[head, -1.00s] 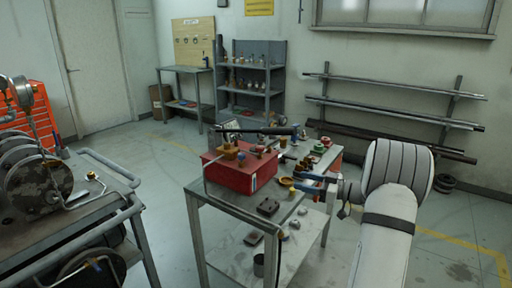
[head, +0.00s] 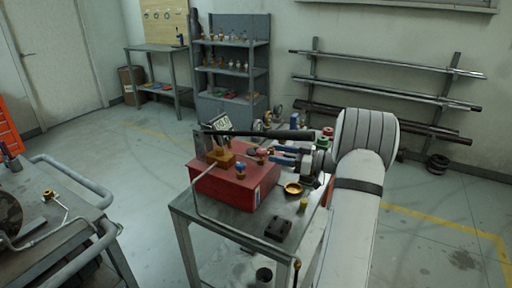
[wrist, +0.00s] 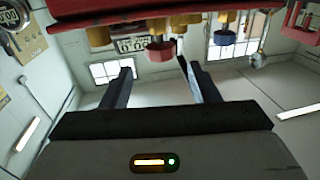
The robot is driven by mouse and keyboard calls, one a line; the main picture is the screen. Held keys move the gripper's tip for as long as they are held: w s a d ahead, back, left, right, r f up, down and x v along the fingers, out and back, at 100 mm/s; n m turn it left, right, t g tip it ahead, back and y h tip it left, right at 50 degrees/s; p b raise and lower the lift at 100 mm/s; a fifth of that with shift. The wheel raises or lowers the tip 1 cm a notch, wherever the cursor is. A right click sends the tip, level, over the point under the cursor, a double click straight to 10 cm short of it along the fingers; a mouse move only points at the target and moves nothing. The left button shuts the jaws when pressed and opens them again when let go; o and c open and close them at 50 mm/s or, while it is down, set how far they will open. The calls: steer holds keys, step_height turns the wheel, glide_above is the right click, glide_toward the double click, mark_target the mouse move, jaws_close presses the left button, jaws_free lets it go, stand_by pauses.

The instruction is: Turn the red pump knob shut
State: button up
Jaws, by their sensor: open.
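The red pump box (head: 232,188) stands on the grey metal table, with a black lever bar (head: 255,134) above it. The small red knob (head: 262,153) is at the box's right side. The blue knob (head: 241,169) is nearer the front. My gripper (head: 274,154) is open and empty, just right of the red knob. In the wrist view, the red knob (wrist: 160,53) is ahead of my open gripper (wrist: 157,70), roughly centred between its fingers, with no visible contact. The blue knob (wrist: 223,37) is to the right there. The red box (wrist: 40,36) fills the top.
A brass dish (head: 293,188) and a dark block (head: 279,228) lie on the table (head: 228,222) near my arm. A cart with pipe rails (head: 75,177) stands at left. Shelves (head: 231,87) and pipe racks (head: 385,85) line the back wall. Floor between is clear.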

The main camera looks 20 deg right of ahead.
mark_target(262, 150)
steer(key=x, duration=0.6)
steer(key=shift+w+a, duration=0.2)
steer(key=c, duration=1)
steer(key=shift+o, duration=0.2)
